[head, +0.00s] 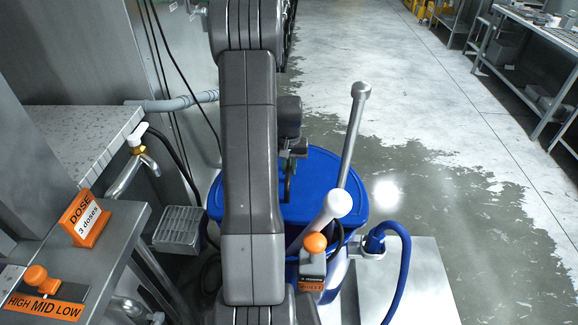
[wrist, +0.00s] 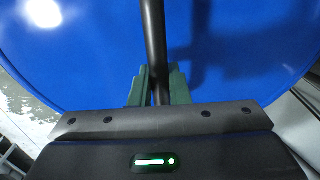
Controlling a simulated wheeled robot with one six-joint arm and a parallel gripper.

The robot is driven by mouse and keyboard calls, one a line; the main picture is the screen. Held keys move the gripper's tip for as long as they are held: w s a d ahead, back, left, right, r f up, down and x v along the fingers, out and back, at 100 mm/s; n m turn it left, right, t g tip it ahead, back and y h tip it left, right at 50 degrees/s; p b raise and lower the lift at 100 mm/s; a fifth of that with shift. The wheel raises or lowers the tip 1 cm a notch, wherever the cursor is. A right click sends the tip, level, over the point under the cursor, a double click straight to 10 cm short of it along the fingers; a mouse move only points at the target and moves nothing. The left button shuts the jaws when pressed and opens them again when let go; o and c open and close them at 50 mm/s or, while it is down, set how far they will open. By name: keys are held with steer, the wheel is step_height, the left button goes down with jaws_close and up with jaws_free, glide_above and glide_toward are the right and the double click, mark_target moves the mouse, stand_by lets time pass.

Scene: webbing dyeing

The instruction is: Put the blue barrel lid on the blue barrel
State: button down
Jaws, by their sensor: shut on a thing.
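The blue barrel lid (head: 325,185) is a wide disc in the head view, over the blue barrel (head: 335,280), which shows only in part below it. My arm hides the lid's left part and much of the barrel. My gripper (head: 289,172) is above the lid, shut on its dark upright handle. In the wrist view, the green fingers of my gripper (wrist: 157,85) close around the dark bar (wrist: 153,40), and the blue lid (wrist: 80,60) fills most of the picture. I cannot tell whether the lid touches the barrel rim.
A grey lever (head: 352,130) and a white ball joint (head: 338,203) stand close to the lid's right side. A blue hose (head: 402,270) curves beside the barrel. A metal bench with a dose sign (head: 85,220) is at left. Open floor lies at right.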

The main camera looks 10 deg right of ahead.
steer(key=shift+f, duration=0.15)
steer(key=c, duration=1.4)
jaws_free()
steer(key=shift+o, duration=0.2)
step_height(320, 180, up, 12)
steer(key=b, duration=0.1)
steer(key=shift+r, duration=0.25)
step_height(320, 180, down, 12)
steer(key=shift+r+p, duration=0.1)
steer(key=shift+p, duration=0.4)
steer(key=shift+r, duration=1.3)
